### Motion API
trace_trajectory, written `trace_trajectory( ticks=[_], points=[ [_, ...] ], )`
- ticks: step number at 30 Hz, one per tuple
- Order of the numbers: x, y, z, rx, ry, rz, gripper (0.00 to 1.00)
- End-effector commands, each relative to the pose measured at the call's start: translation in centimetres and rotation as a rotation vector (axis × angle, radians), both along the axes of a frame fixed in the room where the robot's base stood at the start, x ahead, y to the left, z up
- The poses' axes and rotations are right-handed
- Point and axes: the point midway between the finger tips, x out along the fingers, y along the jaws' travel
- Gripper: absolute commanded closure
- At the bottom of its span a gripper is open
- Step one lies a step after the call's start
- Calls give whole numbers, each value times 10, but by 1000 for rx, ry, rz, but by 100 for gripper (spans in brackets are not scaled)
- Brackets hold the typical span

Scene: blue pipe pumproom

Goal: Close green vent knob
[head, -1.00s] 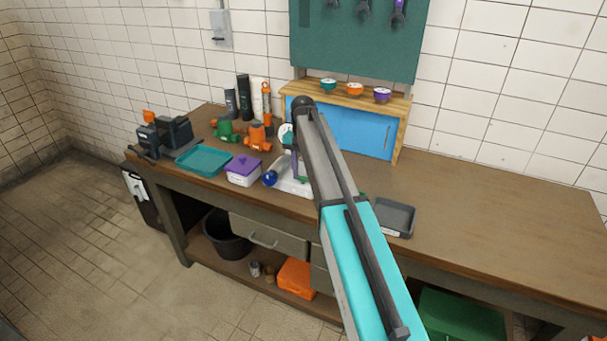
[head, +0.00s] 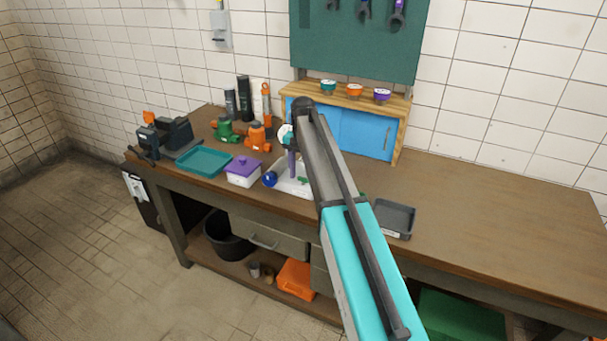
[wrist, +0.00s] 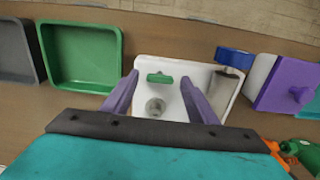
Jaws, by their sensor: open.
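The green vent knob (wrist: 160,78) is a short green bar on the white base (wrist: 185,70) in the wrist view. A round grey fitting (wrist: 155,107) sits just nearer than it on the same base. My gripper (wrist: 160,82) shows as two purple fingers spread apart, one on each side of the knob. The fingers look clear of the knob; their height above it is hard to judge. In the head view, the white base (head: 292,186) and a bit of green on it (head: 303,181) show beside my arm, which hides part of the assembly.
A blue knob (wrist: 233,58) stands at the base's right corner. A purple-lidded box (wrist: 290,84), a green tray (wrist: 82,50) and a grey tray (wrist: 15,50) lie close by. Orange and green valve parts (head: 256,136) stand behind.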

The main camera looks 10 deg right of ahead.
Motion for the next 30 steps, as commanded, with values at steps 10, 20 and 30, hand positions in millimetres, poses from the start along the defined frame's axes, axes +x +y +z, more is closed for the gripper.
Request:
trace_trajectory(
  ticks=[10,20,30],
  points=[
    [0,0,14,0,0,0,47],
    [0,0,55,0,0,0,47],
    [0,0,102,0,0,0,47]
  ],
)
